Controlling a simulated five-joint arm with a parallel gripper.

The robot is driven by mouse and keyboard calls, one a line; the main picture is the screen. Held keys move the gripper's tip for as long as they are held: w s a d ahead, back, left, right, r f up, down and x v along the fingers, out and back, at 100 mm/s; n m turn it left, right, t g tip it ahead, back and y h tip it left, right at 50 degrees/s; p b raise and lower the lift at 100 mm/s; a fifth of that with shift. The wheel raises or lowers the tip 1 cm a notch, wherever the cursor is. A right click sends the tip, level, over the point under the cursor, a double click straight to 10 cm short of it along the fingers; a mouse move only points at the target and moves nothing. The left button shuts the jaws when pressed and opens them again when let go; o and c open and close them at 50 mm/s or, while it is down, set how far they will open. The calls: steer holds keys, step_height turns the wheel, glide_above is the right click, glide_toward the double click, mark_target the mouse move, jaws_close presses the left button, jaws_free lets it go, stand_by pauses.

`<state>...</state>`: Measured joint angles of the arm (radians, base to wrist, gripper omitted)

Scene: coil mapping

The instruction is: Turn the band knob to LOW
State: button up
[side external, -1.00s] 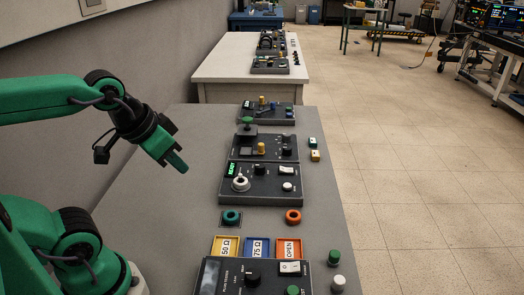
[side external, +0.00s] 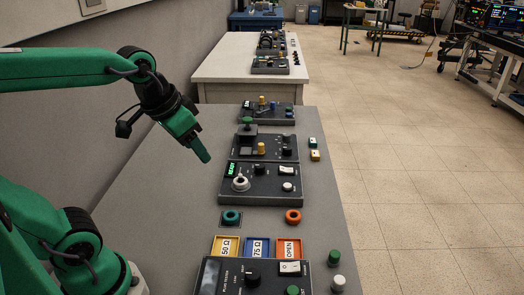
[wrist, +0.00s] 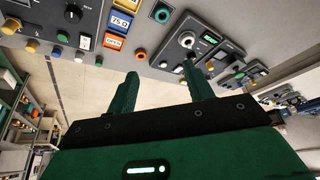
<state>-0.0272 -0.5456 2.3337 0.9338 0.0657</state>
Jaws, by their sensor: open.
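Several black knobs stand on the control panels, and I cannot read which one is marked BAND. One small black knob (side external: 261,168) is on the middle panel (side external: 262,198), beside a green READY display (side external: 231,170). Another, larger black knob (side external: 253,276) is on the near panel; it also shows in the wrist view (wrist: 73,14). A further black knob (side external: 287,152) is on the panel behind. My gripper (side external: 203,153) hangs above the grey bench, left of the middle panel, touching nothing. In the wrist view its fingers (wrist: 160,74) are apart and empty.
A white ring (side external: 240,184) sits on the middle panel. In front are a teal ring (side external: 231,217), an orange ring (side external: 293,216), and yellow, blue and orange trays (side external: 224,247). Green and white caps (side external: 333,258) stand at the right. The bench's left side (side external: 170,225) is clear.

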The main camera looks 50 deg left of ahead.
steer(key=w+a+g, duration=0.1)
steer(key=w+a, duration=0.1)
steer(key=w, duration=0.6)
steer(key=m+g, duration=0.3)
steer(key=g, duration=0.1)
glide_above(260, 165)
step_height(260, 165, down, 14)
steer(key=shift+f, duration=0.1)
steer(key=shift+f, duration=3.85)
steer(key=c, duration=1)
